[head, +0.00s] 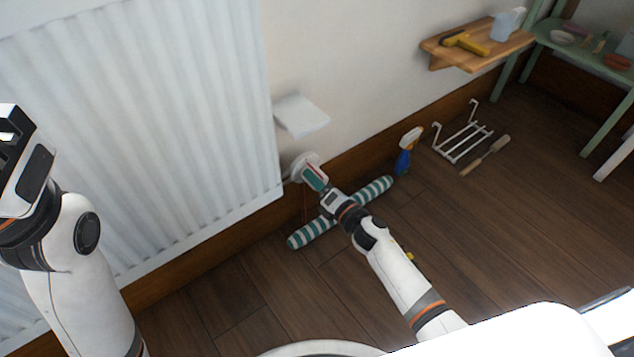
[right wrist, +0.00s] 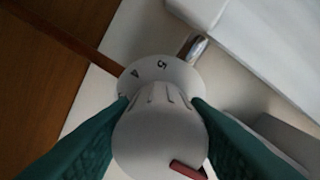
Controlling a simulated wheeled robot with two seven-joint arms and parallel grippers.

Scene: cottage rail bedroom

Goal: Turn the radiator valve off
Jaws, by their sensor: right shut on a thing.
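The white radiator (head: 150,120) fills the left of the head view. Its round white valve knob (head: 303,162) sits at the radiator's lower right corner. In the right wrist view the knob (right wrist: 160,135) is large, with ridges, a red mark on its lower right and a collar with dark symbols (right wrist: 160,68) behind it. My right gripper (head: 314,178) reaches the valve, its green fingers on both sides of the knob and shut on it. My left gripper (head: 22,160) is raised at the left edge in front of the radiator; its fingertips do not show clearly.
A small white shelf (head: 301,114) juts from the wall just above the valve. A striped draught roll (head: 312,232) lies on the floor under my right arm. A spray bottle (head: 408,150), a white rack (head: 463,138) and a brush (head: 485,155) are farther right. A wooden shelf (head: 478,46) holds tools.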

